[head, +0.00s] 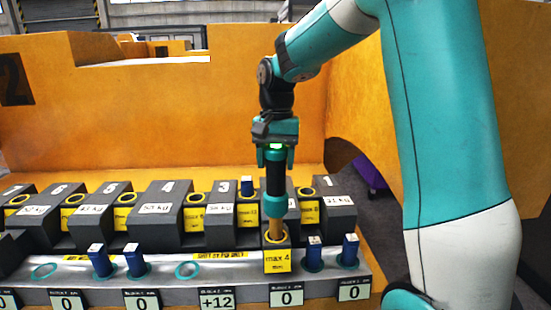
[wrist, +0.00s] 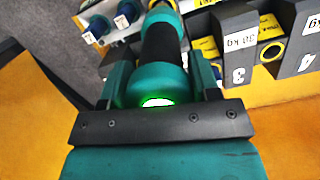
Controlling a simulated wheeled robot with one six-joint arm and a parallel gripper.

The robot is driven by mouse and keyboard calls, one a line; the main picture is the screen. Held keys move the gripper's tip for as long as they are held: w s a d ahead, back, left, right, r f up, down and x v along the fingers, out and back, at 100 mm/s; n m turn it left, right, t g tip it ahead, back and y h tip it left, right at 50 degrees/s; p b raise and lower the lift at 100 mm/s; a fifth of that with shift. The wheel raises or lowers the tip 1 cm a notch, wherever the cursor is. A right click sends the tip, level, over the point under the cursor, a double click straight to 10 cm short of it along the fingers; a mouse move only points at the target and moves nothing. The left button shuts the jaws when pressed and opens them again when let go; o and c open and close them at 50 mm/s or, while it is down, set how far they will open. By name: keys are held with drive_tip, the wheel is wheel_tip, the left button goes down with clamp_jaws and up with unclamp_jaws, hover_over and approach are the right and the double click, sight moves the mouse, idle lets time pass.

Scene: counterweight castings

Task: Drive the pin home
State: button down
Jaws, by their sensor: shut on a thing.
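My gripper (head: 275,158) is shut on an upright tool (head: 275,182) with a black grip and teal collars. In the wrist view the tool (wrist: 162,45) sits between the jaws, pointing away. Its tan lower end (head: 275,226) meets the yellow-ringed hole (head: 275,238) of a small block labelled "max 4 mm" (head: 277,260). Whether it touches a pin inside is hidden. Blue pins with white tops stand in the grey front rail: two at left (head: 101,262) (head: 136,262), two at right (head: 314,255) (head: 350,252).
Dark numbered castings (head: 165,213) with yellow-ringed holes line the back. The rail (head: 220,290) has empty teal rings (head: 44,270) (head: 188,270) and number plates, one reading +12 (head: 217,300). An orange wall (head: 130,120) stands behind. My arm covers the right side.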

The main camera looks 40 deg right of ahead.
wheel_tip(320, 180, up, 10)
drive_tip(key=p, duration=1)
drive_tip(key=shift+r, duration=0.1)
idle(0.9)
